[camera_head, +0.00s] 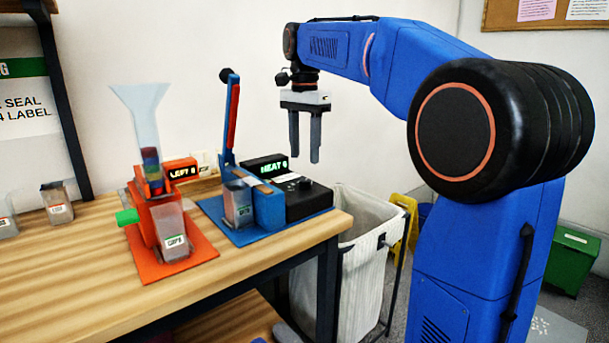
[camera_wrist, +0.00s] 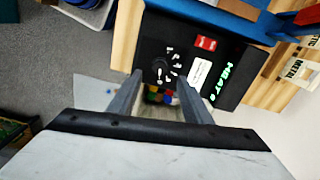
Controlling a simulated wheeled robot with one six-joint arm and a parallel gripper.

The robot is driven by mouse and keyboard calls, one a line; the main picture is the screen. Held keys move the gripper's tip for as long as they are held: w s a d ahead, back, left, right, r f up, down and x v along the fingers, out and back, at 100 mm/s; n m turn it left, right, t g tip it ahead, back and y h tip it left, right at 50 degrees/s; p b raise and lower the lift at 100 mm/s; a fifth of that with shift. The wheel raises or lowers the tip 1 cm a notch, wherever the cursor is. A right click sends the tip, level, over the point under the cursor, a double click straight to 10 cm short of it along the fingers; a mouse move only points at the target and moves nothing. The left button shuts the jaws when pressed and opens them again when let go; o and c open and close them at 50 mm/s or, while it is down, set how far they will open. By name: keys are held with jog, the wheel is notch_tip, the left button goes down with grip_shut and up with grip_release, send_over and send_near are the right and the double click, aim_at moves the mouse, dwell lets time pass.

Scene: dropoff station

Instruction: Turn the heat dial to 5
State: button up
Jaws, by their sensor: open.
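The heat dial (camera_head: 303,183) is a small dark knob on top of the black heat box (camera_head: 310,203), at the right end of the blue sealer station. In the wrist view the dial (camera_wrist: 159,66) shows with white marks around it, between and beyond my fingertips. A lit green display (camera_head: 267,169) reads HEAT with a digit too small to read surely. My gripper (camera_head: 304,158) is open and empty, pointing down above the box, apart from the dial. Its fingers also show in the wrist view (camera_wrist: 160,78).
The blue lever (camera_head: 231,120) stands upright left of the box, beside a clear cup (camera_head: 238,203). An orange station with a funnel (camera_head: 142,110) is further left. A white hamper (camera_head: 350,240) stands past the table's right edge. The air above the box is clear.

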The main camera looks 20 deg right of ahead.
aim_at(304, 180)
notch_tip(304, 180, down, 7)
jog(key=shift+f, duration=0.1)
dwell(0.3)
jog(key=c, duration=1.1)
